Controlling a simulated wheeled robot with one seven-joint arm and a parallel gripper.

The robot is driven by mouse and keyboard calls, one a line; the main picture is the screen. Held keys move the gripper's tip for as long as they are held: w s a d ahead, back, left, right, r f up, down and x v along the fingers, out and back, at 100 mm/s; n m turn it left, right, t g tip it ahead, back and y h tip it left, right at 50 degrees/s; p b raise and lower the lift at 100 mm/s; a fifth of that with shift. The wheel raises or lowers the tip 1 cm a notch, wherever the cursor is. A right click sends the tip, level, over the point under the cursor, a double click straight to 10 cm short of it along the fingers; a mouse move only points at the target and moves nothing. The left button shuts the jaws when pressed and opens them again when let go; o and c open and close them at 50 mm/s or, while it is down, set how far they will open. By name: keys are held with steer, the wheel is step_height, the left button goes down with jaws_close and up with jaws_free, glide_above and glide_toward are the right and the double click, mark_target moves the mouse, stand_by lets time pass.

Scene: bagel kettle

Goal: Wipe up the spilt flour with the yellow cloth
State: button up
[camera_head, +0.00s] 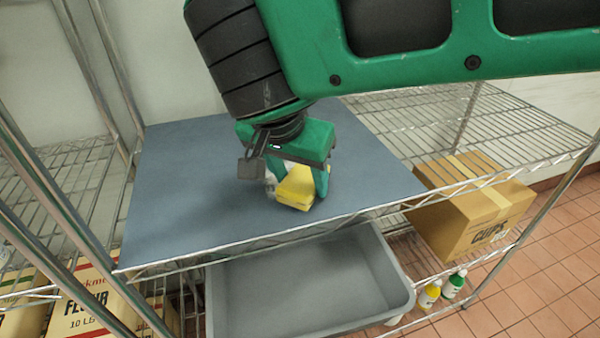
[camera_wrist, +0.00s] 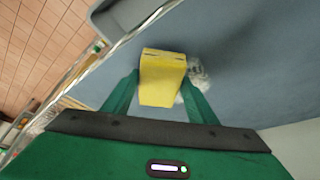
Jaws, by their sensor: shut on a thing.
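The yellow cloth (camera_head: 296,187) is a folded block between the fingers of my gripper (camera_head: 298,186), at the blue-grey mat on the shelf. In the wrist view the cloth (camera_wrist: 162,78) fills the space between the two green fingertips of my gripper (camera_wrist: 162,88), which is shut on it. Whether the cloth touches the mat is hard to tell. The spilt flour (camera_wrist: 197,74) shows as a small whitish patch right beside the cloth, partly behind a finger. In the head view a bit of the flour (camera_head: 271,181) shows just left of the cloth.
The blue-grey mat (camera_head: 180,190) covers the wire shelf's left part and is otherwise clear. A grey tub (camera_head: 300,290) sits below the front edge. A cardboard box (camera_head: 470,210), small bottles (camera_head: 430,293) and flour bags (camera_head: 95,300) are on lower levels.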

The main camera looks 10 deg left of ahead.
steer(key=shift+f, duration=0.45)
steer(key=shift+w+a+f, duration=0.1)
steer(key=shift+w+a, duration=0.6)
steer(key=shift+w, duration=0.45)
steer(key=shift+w+a+r, duration=0.1)
steer(key=shift+w+a, duration=0.65)
steer(key=shift+w, duration=0.45)
steer(key=shift+w+a+f, duration=0.1)
steer(key=shift+w+a, duration=0.6)
steer(key=shift+w, duration=0.45)
steer(key=shift+w+a, duration=0.5)
steer(key=shift+w, duration=0.3)
steer(key=shift+w+a, duration=0.15)
steer(key=shift+w, duration=0.1)
steer(key=shift+r, duration=0.2)
